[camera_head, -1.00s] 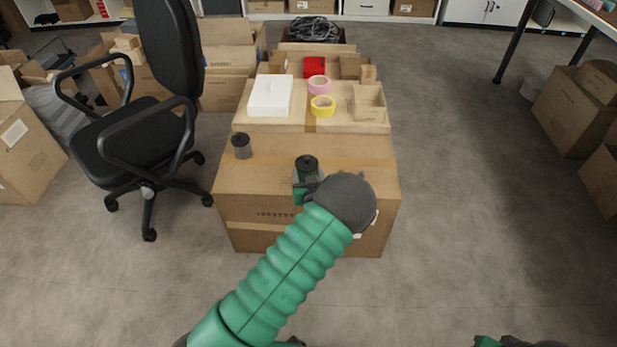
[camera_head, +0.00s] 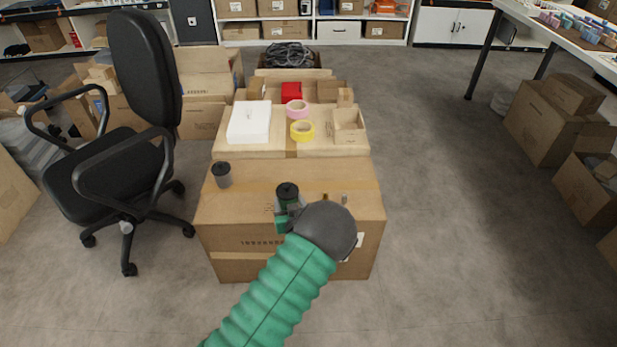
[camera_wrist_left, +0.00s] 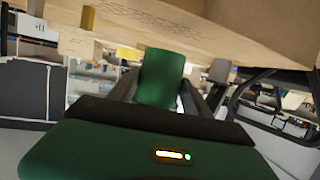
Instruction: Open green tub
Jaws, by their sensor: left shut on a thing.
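The green tub (camera_head: 289,200) has a dark lid and stands near the front of the big carton's top. In the left wrist view the green tub (camera_wrist_left: 161,78) sits between the two dark fingers. My left gripper (camera_head: 285,214) is shut on the tub; the wrist hides part of its lower body. The gripper (camera_wrist_left: 160,95) shows also in the left wrist view. The lid appears to be on the tub. My right gripper is not in view now.
A grey tub with a dark lid (camera_head: 222,176) stands at the left of the big carton (camera_head: 340,185). Behind it are a white box (camera_head: 250,122), yellow tape (camera_head: 302,131), pink tape (camera_head: 297,109) and an open small carton (camera_head: 349,125). An office chair (camera_head: 130,150) stands left.

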